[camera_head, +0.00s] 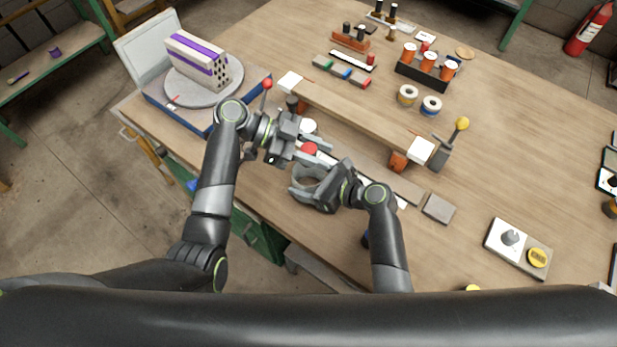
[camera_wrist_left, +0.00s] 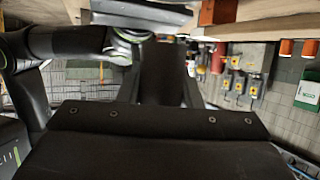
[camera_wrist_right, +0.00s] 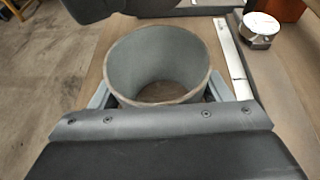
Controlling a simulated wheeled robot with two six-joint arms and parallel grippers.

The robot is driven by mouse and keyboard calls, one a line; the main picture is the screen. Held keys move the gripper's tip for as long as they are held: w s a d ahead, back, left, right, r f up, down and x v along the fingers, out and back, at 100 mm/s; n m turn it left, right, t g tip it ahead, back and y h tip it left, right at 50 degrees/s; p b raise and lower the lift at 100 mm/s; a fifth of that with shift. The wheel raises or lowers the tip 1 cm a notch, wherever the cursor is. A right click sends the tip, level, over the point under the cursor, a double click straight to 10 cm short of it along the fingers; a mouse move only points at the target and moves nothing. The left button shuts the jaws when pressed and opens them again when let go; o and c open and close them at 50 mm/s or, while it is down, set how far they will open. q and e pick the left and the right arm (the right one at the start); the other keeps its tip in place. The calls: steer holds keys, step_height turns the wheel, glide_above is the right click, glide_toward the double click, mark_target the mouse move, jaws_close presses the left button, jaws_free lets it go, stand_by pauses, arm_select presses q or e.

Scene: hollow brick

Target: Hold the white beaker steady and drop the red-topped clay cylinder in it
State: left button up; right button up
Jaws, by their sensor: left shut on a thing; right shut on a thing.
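The beaker (camera_head: 303,187) looks pale grey, open-topped and upright near the table's front edge. It fills the middle of the right wrist view (camera_wrist_right: 158,72), and no content shows inside it. My right gripper (camera_head: 309,183) is shut on it, one finger on each side. The red-topped clay cylinder (camera_head: 309,148) shows only its red top in the head view. My left gripper (camera_head: 313,152) is shut on it, just behind the beaker in the picture. The cylinder's body is hidden by the fingers. The left wrist view shows neither the cylinder nor the beaker.
A striped hollow brick (camera_head: 198,62) sits on a round turntable (camera_head: 205,87) at the left. A wooden beam (camera_head: 350,113) lies behind the grippers. A yellow-knobbed lever (camera_head: 461,124) stands right of it. A grey block (camera_head: 438,208) lies right of my right gripper.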

arm_select(q)
steer(key=o, duration=1.1)
step_height(320, 180, up, 6)
arm_select(e)
steer(key=o, duration=1.3)
steer(key=shift+c, duration=0.2)
steer(key=shift+d, duration=0.1)
steer(key=v, duration=1.2)
steer(key=shift+f, duration=0.1)
